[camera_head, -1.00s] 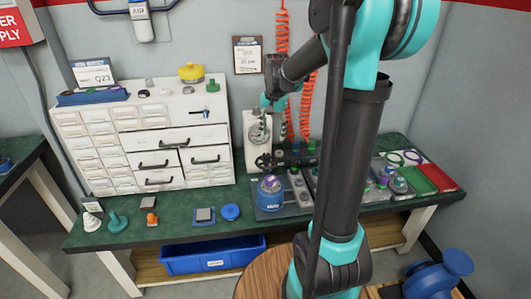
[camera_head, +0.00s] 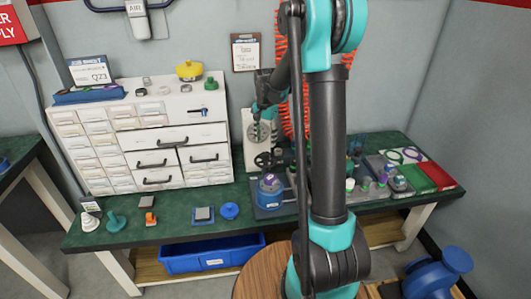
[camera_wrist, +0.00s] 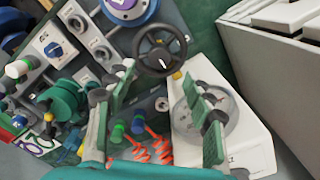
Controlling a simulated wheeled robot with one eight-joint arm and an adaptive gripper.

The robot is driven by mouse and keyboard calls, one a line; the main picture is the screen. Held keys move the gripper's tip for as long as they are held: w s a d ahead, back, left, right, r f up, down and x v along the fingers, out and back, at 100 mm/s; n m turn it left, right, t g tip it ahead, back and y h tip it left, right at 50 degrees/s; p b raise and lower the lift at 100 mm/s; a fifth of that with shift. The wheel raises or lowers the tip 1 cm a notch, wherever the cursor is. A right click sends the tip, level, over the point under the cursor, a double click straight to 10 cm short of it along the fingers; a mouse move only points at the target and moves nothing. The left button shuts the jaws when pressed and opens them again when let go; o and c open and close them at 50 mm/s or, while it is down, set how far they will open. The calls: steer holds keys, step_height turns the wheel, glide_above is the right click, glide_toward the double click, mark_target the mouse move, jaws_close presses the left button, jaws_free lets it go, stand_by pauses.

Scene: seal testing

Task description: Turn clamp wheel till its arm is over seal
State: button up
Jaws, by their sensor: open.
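The black clamp wheel (camera_wrist: 162,48) has spokes and a small white mark, and shows ahead of my fingertips in the wrist view. It also shows in the head view as a small dark wheel (camera_head: 263,160) in front of the white gauge box. My gripper (camera_wrist: 157,76) is open and empty, its green-padded fingers spread below the wheel and apart from it. In the head view my gripper (camera_head: 256,114) hangs in front of the gauge. A blue round fixture (camera_head: 270,190) stands near the wheel. I cannot make out the clamp arm or seal clearly.
The white gauge box (camera_wrist: 245,135) stands close beside my right finger. The white drawer cabinet (camera_head: 215,160) is left of the fixture. Orange coiled hoses hang behind. Trays with small parts, including a red one (camera_head: 438,177), lie to the right.

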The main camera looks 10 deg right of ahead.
mark_target(266, 153)
step_height(266, 153, down, 7)
steer(key=shift+f, duration=0.1)
steer(key=shift+c, duration=0.3)
jaws_close()
